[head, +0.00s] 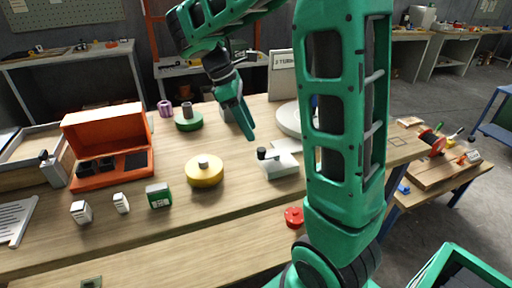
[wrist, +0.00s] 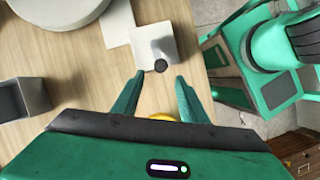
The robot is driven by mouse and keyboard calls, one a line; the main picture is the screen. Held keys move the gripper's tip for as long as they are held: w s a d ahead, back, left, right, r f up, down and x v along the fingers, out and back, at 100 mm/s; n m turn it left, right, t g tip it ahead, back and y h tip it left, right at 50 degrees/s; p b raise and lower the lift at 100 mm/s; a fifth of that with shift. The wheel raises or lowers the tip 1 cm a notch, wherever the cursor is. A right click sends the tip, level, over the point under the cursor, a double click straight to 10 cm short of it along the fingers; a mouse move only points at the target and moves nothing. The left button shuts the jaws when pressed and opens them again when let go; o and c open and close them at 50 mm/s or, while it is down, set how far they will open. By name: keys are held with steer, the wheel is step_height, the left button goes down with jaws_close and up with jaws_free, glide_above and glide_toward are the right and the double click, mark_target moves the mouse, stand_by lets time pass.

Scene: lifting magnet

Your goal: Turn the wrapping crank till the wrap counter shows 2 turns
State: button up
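The crank is a white block (head: 282,168) with an arm and a black knob (head: 262,153) on the wooden table. The block also shows in the wrist view (wrist: 151,42), with its black knob (wrist: 160,66) just beyond and between my fingertips. My gripper (head: 251,136) is above the table, up and to the left of the knob in the head view. In the wrist view my gripper (wrist: 161,76) is open, with nothing between its fingers. A white round turntable (head: 288,119) stands behind, partly hidden by my arm. A sign (head: 283,78) reads "2 TURN", its right side hidden.
A yellow disc (head: 205,175) with a knob lies left of the crank. A green disc (head: 188,124) with a dark cylinder stands farther back. An open orange case (head: 110,179) and several small boxes are at the left. A grey open box (wrist: 35,94) shows in the wrist view.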

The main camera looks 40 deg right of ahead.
mark_target(260, 149)
steer(key=x, duration=0.8)
steer(key=shift+f, duration=0.1)
steer(key=shift+c, duration=0.5)
jaws_close()
